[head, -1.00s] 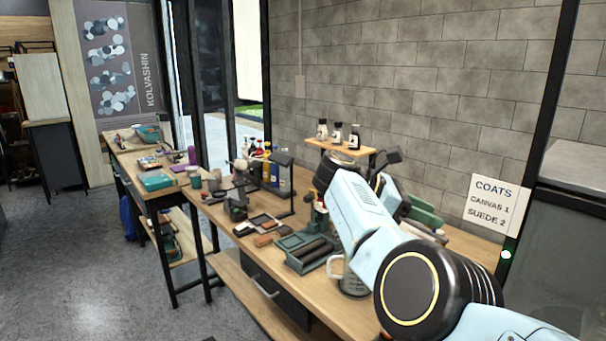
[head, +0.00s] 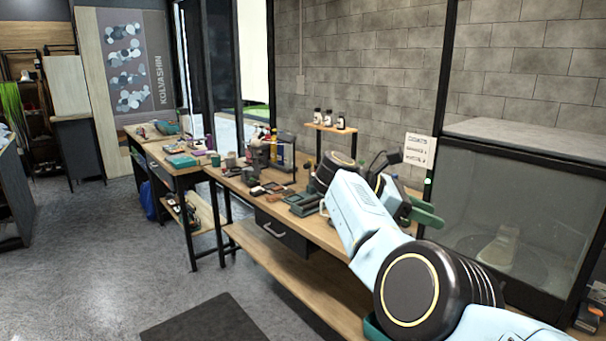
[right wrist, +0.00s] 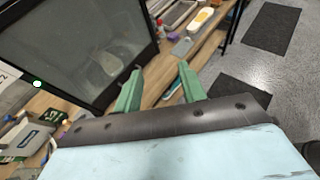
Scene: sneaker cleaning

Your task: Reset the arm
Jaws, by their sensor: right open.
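My right arm comes in from the lower right in the head view and reaches over the workbench (head: 318,232). Its right gripper (head: 425,214) shows partly there, with green fingers behind the pale blue arm link. In the right wrist view, the two green fingers of the right gripper (right wrist: 160,88) stand apart with nothing between them. Bench top and small items show beyond them. My left gripper is not in view.
A glass-fronted case (head: 510,235) with a pale shoe (head: 500,245) inside stands at the right. Small tools and bottles crowd the bench. A small shelf (head: 332,129) holds several bottles. A dark mat (head: 205,322) lies on the open floor at left.

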